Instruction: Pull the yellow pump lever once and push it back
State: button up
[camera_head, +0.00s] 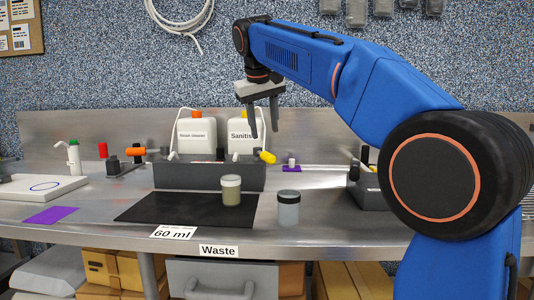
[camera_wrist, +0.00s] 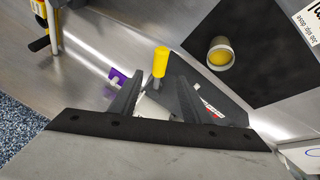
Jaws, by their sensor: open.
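The yellow pump lever (camera_head: 267,157) sticks out at the right of a grey rack (camera_head: 195,176) holding two white jugs. One jug (camera_head: 194,135) has an orange cap; the other, partly labelled "Saniti…" (camera_head: 240,134), stands beside the lever. My gripper (camera_head: 264,134) is open and empty, pointing down just above the lever in the head view. In the wrist view the yellow lever (camera_wrist: 160,62) shows beyond the gap between my open fingers (camera_wrist: 160,76); I see no contact.
A small white-topped item (camera_head: 292,162) on a purple patch is right of the lever. An orange lever (camera_head: 135,151) is at left.

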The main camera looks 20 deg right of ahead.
aim_at(267, 154)
jog(key=x, duration=1)
grip_shut()
